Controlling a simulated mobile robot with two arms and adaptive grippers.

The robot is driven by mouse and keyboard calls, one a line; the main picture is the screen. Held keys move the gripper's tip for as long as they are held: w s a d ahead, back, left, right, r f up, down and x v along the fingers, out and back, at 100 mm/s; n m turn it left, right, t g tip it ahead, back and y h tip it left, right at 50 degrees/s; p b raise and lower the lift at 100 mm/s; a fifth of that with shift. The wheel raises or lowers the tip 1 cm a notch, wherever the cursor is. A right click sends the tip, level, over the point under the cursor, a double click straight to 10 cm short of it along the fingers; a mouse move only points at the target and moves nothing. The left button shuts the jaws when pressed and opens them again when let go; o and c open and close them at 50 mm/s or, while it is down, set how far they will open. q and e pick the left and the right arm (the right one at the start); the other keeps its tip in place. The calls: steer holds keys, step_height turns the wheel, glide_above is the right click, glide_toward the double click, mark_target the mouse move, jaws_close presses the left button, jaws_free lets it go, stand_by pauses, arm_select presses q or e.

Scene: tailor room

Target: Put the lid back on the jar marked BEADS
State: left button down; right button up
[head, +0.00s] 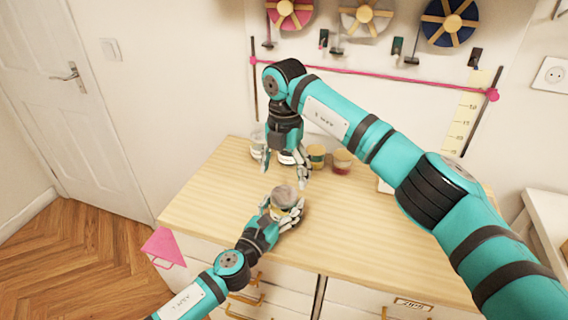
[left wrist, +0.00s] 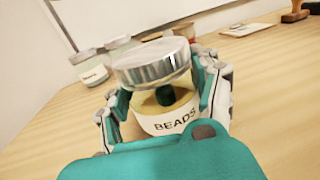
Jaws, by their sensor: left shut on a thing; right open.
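The jar marked BEADS (left wrist: 168,120) stands upright on the table between the fingers of my left gripper (left wrist: 162,105). Its label faces the left wrist camera, and a dark green patch shows in its upper part. A silver lid (left wrist: 153,64) is at the jar's mouth and looks slightly tilted; I cannot tell whether it is seated. In the head view the lid (head: 284,194) shows above my left gripper (head: 284,211), which is shut on the jar. My right gripper (head: 287,172) is open, fingers down, just above and behind the lid, apparently empty.
Other jars stand at the back: a clear one (head: 257,142) and two with coloured contents (head: 316,154) (head: 342,160). A stamp (left wrist: 295,10) and a flat card (left wrist: 247,29) lie further right. The wooden table (head: 215,200) is clear at left.

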mark_target(284, 193)
steer(key=n, duration=0.4)
steer(key=shift+r+n, duration=0.2)
steer(key=shift+n, duration=0.2)
steer(key=n, duration=0.4)
steer(key=shift+r+n, duration=0.2)
steer(key=shift+n, duration=0.1)
steer(key=n, duration=0.4)
steer(key=shift+r, duration=0.15)
steer(key=n, duration=0.6)
steer(key=shift+w+r, duration=0.1)
steer(key=shift+r, duration=0.15)
steer(key=shift+f, duration=4.05)
